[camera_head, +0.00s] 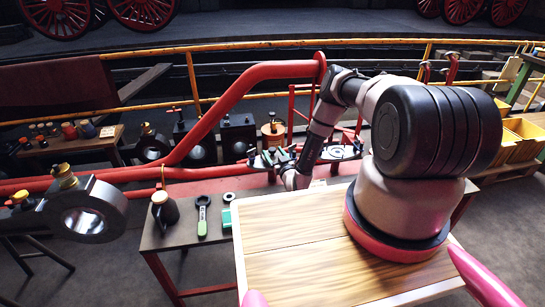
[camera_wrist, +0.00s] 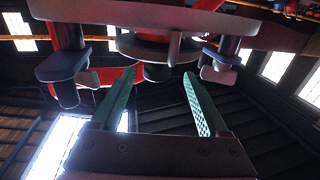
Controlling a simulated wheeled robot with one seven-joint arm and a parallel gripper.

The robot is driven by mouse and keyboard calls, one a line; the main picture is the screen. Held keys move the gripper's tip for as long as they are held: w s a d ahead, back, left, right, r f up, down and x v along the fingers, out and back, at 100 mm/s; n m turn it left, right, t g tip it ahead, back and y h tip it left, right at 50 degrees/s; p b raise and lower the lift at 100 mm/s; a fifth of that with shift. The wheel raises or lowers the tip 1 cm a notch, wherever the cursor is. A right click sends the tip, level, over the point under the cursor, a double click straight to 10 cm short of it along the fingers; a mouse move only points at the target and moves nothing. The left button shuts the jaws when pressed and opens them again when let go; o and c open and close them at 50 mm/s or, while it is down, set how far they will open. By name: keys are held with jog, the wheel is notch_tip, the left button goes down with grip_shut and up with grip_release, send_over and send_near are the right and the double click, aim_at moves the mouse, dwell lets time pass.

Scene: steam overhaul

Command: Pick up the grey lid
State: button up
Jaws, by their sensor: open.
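My gripper (camera_wrist: 158,78) is open, its two green fingers apart with nothing clasped between them. In the wrist view a grey round plate (camera_wrist: 150,48), which may be the grey lid, is just beyond the fingertips, with a red part behind it. I cannot tell whether the fingers touch it. In the head view my gripper (camera_head: 287,165) is at the far end of my arm, beside the red pipework. It is small there, and the lid cannot be made out for certain.
Blue-grey clamp-like parts (camera_wrist: 64,66) flank the plate on both sides. A thick red pipe (camera_head: 225,105) and a yellow rail (camera_head: 192,85) run behind the arm. A side bench (camera_head: 180,235) holds a dark jug (camera_head: 164,210) and a green-handled tool (camera_head: 202,218). The wooden board (camera_head: 290,240) is mostly bare.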

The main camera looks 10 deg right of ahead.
jog(key=w, duration=0.5)
jog(key=shift+w+a+r, duration=0.1)
jog(key=shift+w+a, duration=0.2)
jog(key=shift+w, duration=0.1)
jog(key=shift+c, duration=0.3)
grip_shut()
dwell(0.8)
